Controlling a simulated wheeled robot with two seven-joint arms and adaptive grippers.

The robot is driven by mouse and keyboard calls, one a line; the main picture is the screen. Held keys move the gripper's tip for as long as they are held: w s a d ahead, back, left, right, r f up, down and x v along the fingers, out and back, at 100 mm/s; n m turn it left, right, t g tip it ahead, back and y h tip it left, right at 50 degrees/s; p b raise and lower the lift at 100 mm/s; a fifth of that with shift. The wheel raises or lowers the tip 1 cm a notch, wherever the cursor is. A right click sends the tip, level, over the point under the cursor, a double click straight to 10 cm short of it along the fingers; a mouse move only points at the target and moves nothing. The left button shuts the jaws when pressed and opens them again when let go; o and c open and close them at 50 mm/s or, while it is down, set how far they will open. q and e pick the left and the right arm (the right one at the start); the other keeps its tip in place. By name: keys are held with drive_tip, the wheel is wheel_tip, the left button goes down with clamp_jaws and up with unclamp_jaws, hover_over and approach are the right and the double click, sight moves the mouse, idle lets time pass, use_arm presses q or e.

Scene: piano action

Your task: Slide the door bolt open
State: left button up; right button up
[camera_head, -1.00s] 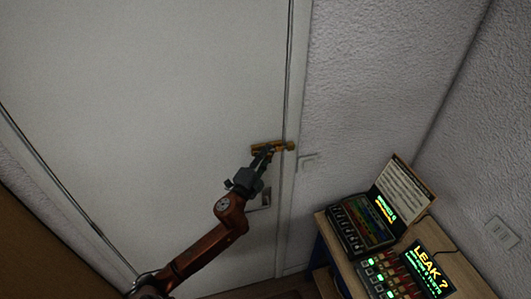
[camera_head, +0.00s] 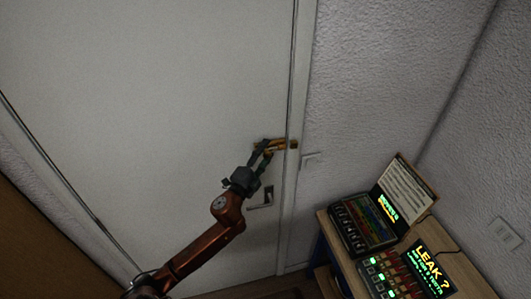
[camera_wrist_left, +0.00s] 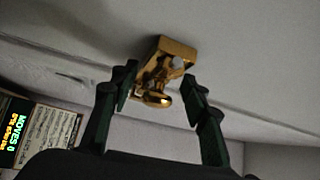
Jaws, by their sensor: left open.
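The brass door bolt (camera_head: 277,141) is mounted on the white door (camera_head: 180,90) near its right edge. A small brass piece (camera_head: 293,145) sits beside it on the door frame. My left gripper (camera_head: 263,151) is at the bolt, with its fingers apart. In the left wrist view, the brass bolt body (camera_wrist_left: 176,47) and its rounded knob (camera_wrist_left: 156,99) appear between the two dark green fingers (camera_wrist_left: 160,92), with visible gaps on both sides. Whether the bolt's rod reaches into the frame piece is too small to tell. My right gripper is out of view.
A door handle (camera_head: 262,199) is below the bolt. A wooden table (camera_head: 343,262) at the lower right bears a laptop-like device (camera_head: 364,222) and a lit panel reading "LEAK ?" (camera_head: 429,266). A textured wall (camera_head: 380,80) stands right of the door.

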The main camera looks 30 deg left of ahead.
use_arm(q)
drive_tip(key=s+f, duration=0.1)
drive_tip(key=s, duration=1.1)
drive_tip(key=shift+f, duration=0.35)
